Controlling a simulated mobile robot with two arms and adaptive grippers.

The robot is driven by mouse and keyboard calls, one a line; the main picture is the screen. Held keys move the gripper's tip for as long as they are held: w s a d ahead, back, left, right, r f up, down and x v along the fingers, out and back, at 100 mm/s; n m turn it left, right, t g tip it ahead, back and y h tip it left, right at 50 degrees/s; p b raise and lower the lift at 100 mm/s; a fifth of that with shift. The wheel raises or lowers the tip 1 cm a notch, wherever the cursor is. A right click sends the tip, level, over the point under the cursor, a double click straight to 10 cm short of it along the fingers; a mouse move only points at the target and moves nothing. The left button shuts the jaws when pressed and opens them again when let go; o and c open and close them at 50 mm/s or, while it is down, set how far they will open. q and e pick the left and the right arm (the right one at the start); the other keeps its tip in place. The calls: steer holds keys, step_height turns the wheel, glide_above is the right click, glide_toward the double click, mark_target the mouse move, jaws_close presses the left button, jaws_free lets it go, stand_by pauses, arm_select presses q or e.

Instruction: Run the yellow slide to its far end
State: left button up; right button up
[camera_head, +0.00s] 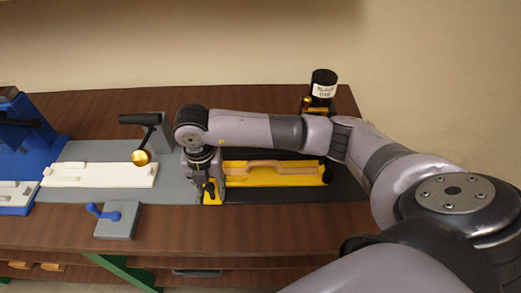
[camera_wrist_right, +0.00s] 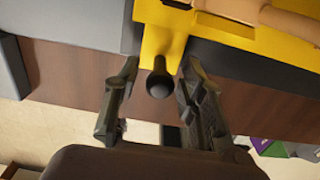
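The yellow slide (camera_head: 240,182) lies in a dark track on the right part of the bench, with a tan wooden piece (camera_head: 282,165) on top. In the right wrist view, the yellow slide (camera_wrist_right: 158,38) has a tab with a round black knob (camera_wrist_right: 160,84). My right gripper (camera_head: 212,192) is at the slide's left end, pointing down. In the right wrist view its two fingers (camera_wrist_right: 159,92) are open, one on each side of the knob, with a gap visible on both sides. My left gripper is not in view.
A black cylinder with a white label (camera_head: 323,88) stands behind the track's right end. To the left are a white strip (camera_head: 100,174), a black-handled lever with a brass ball (camera_head: 141,157), a blue-handled grey block (camera_head: 116,220) and a blue fixture (camera_head: 35,140).

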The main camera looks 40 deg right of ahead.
steer(key=c, duration=0.7)
steer(key=shift+s+d, duration=0.55)
steer(key=shift+d, duration=0.3)
steer(key=shift+s+d, duration=0.55)
steer(key=shift+d, duration=0.25)
steer(key=shift+s+d, duration=0.55)
steer(key=shift+d, duration=0.2)
steer(key=shift+s+d+b, duration=0.2)
steer(key=shift+s+d, duration=0.45)
steer(key=shift+d, duration=0.3)
steer(key=shift+s+d+b, duration=0.15)
steer(key=shift+s+d, duration=0.45)
steer(key=shift+d, duration=0.3)
steer(key=shift+s+d+b, duration=0.2)
steer(key=shift+s+d, duration=0.45)
steer(key=shift+d, duration=0.3)
steer(key=shift+s+d+f, duration=0.1)
steer(key=shift+s+d, duration=0.15)
steer(key=shift+d, duration=0.2)
steer(key=shift+o, duration=0.4)
steer(key=shift+d, duration=0.15)
